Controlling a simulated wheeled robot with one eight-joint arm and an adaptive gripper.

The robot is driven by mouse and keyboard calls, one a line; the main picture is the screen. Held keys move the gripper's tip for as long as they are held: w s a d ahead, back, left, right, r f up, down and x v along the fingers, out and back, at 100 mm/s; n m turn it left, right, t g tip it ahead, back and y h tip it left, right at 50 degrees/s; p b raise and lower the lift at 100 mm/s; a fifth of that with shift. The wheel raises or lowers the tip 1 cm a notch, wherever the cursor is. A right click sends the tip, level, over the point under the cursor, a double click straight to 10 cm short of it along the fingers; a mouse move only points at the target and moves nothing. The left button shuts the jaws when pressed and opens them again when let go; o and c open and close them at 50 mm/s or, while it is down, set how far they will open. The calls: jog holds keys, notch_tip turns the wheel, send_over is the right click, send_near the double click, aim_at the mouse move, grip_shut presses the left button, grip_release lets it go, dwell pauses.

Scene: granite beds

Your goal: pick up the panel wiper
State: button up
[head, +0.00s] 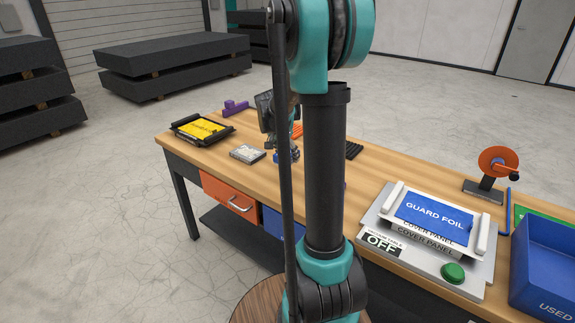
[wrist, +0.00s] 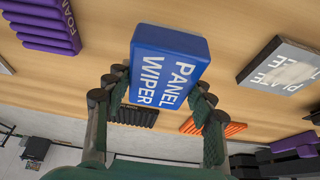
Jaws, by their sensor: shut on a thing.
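The panel wiper (wrist: 168,66) is a blue block with a lighter blue front face lettered PANEL WIPER in white. In the wrist view it sits between the two dark fingers of my gripper (wrist: 160,86), which is shut on it. In the head view my gripper (head: 286,154) is over the far part of the wooden table, and only a small blue patch of the wiper (head: 287,157) shows there beneath it. My arm hides part of the table. I cannot tell whether the wiper is clear of the tabletop.
A grey plate (head: 247,153) lies left of my gripper, beyond it a yellow item in a black tray (head: 202,130). A purple foam block (head: 235,107) is behind. Guard foil (head: 434,211), a green button (head: 453,273), an orange reel (head: 497,163) and a blue bin (head: 548,262) stand right.

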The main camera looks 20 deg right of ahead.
aim_at(287, 152)
notch_tip(287, 152, up, 14)
dwell(0.3)
jog(key=o, duration=0.6)
jog(key=shift+c, duration=0.2)
jog(key=shift+f, duration=0.1)
jog(key=c, duration=0.4)
jog(key=shift+f, duration=6.5)
jog(key=o, duration=1.1)
jog(key=shift+f, duration=0.5)
jog(key=shift+f, duration=0.3)
